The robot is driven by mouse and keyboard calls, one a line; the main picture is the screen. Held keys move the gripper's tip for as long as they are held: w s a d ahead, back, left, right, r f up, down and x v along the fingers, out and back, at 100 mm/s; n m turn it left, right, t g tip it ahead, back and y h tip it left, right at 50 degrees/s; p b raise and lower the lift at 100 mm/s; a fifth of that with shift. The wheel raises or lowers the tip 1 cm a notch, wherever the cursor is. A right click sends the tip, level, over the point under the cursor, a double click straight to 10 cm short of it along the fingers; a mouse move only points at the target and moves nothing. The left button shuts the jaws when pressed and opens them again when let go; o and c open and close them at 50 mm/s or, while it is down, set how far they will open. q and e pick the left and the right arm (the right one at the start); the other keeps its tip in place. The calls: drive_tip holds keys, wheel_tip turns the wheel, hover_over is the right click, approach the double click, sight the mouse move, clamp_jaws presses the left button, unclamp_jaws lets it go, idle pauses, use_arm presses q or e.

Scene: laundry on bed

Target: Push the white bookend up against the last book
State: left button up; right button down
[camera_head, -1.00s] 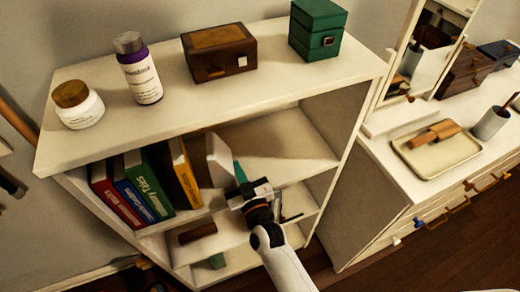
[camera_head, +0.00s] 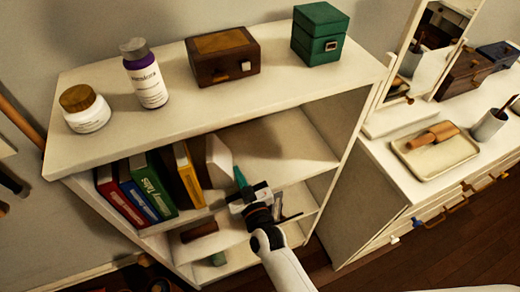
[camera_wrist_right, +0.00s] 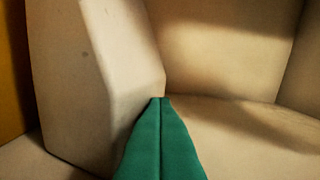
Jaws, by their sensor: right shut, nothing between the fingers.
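The white bookend (camera_head: 218,160) stands upright on the middle shelf, right of a row of books. The last book on that side is yellow-orange (camera_head: 188,174). In the right wrist view the bookend (camera_wrist_right: 90,80) fills the left half, with a yellow strip of the book (camera_wrist_right: 12,75) beyond it. I cannot tell whether bookend and book touch. My right gripper (camera_head: 240,177) has green fingertips, shut and empty, just right of the bookend. In the wrist view the fingertips (camera_wrist_right: 161,100) overlap the bookend's near edge; contact is unclear. My left gripper is not seen.
The red (camera_head: 122,198), blue (camera_head: 138,192) and green (camera_head: 152,185) books stand farther left. The shelf unit (camera_head: 120,125) has a top board above the gripper, carrying a jar, bottle and boxes. The shelf right of my gripper is clear. A white dresser (camera_head: 385,200) stands at right.

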drive_tip(key=shift+m, duration=0.5)
drive_tip(key=a, duration=0.1)
drive_tip(key=s+a, duration=0.1)
drive_tip(key=s+a+r, duration=0.1)
drive_tip(key=a, duration=0.1)
drive_tip(key=shift+s+r, duration=0.1)
drive_tip(key=p+v, duration=0.1)
drive_tip(key=v, duration=0.1)
drive_tip(key=p+v, duration=0.1)
drive_tip(key=v, duration=0.1)
drive_tip(key=p+v, duration=0.1)
drive_tip(key=shift+s+d+r, duration=0.25)
drive_tip(key=shift+s, duration=0.1)
drive_tip(key=p, duration=0.2)
approach(223, 181)
drive_tip(key=shift+s+d+r, duration=0.1)
drive_tip(key=shift+s+d, duration=0.5)
drive_tip(key=shift+d, duration=0.05)
